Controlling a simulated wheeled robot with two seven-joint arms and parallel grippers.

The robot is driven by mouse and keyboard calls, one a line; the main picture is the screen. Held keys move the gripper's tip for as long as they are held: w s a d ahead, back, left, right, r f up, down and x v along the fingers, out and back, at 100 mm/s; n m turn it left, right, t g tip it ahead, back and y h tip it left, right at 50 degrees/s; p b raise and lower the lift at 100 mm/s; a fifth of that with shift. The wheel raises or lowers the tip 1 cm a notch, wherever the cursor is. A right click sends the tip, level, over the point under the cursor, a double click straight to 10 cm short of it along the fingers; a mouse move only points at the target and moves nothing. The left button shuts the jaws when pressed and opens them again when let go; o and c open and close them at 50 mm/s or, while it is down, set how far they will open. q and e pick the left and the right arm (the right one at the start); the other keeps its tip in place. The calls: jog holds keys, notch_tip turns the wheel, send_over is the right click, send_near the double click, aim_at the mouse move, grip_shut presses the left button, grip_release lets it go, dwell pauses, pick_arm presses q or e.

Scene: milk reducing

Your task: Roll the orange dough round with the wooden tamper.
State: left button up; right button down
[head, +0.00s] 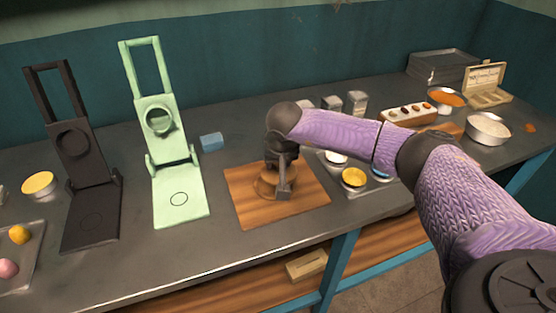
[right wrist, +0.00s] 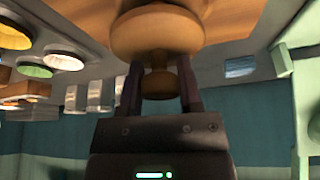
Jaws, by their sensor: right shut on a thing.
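My right gripper (head: 279,172) reaches down over a brown wooden board (head: 312,190) on the counter. It is shut on the wooden tamper (head: 267,186). In the right wrist view, the two dark fingers of the gripper (right wrist: 160,92) close on the narrow knob of the tamper (right wrist: 157,36), whose broad round part faces the board. The tamper stands at the middle of the board; I cannot tell whether it touches the board. I cannot make out the orange dough; the tamper and gripper hide that part of the board. My left gripper is out of view.
A green press (head: 181,200) and a black press (head: 92,215) stand open to the left. A blue block (head: 211,141) lies behind the board. A tray with small tins, including a yellow one (head: 354,178), is close on the right. Bowls (head: 488,131) stand farther right.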

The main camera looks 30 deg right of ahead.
notch_tip(320, 180, up, 2)
jog(key=shift+r+p, duration=0.1)
jog(key=shift+p, duration=0.7)
notch_tip(320, 180, up, 6)
jog(key=p, duration=0.4)
jog(key=shift+p, duration=0.35)
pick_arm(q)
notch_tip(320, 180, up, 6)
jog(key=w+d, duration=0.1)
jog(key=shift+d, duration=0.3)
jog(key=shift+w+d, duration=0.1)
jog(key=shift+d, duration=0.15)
